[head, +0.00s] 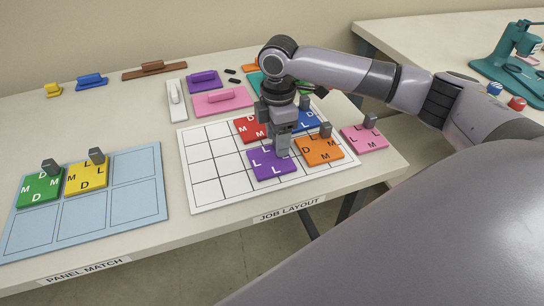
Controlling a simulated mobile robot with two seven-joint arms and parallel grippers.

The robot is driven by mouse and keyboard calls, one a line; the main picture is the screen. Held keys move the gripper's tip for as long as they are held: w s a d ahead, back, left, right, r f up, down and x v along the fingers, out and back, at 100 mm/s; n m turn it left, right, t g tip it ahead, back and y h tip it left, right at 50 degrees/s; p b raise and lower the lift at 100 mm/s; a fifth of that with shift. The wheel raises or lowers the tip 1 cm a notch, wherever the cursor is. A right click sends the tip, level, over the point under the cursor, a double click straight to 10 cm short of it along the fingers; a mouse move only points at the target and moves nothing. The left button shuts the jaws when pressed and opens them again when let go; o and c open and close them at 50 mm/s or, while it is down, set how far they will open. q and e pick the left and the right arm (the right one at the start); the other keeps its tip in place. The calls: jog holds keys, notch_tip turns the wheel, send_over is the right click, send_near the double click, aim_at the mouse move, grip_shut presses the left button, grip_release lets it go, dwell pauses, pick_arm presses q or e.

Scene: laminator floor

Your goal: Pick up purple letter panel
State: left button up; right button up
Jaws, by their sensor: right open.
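The purple letter panel (272,166) lies on the white gridded job layout board (207,193), in a lower cell. White letters show on its face, two of them L. My right gripper (282,152) points straight down over the panel's upper right part. Its fingers hide the panel's handle, if it has one like the others, and the picture does not show whether they touch it. The gripper is open. My left gripper is not in view.
Red (249,129), blue (306,120) and orange (322,151) panels sit close around the gripper, with a pink panel (364,138) at the right. Green (40,187) and yellow (87,177) panels lie on the blue panel match board (85,213), whose other cells are empty.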

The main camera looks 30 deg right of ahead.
grip_shut()
jog(key=shift+w+r, duration=0.1)
jog(key=shift+r, duration=0.05)
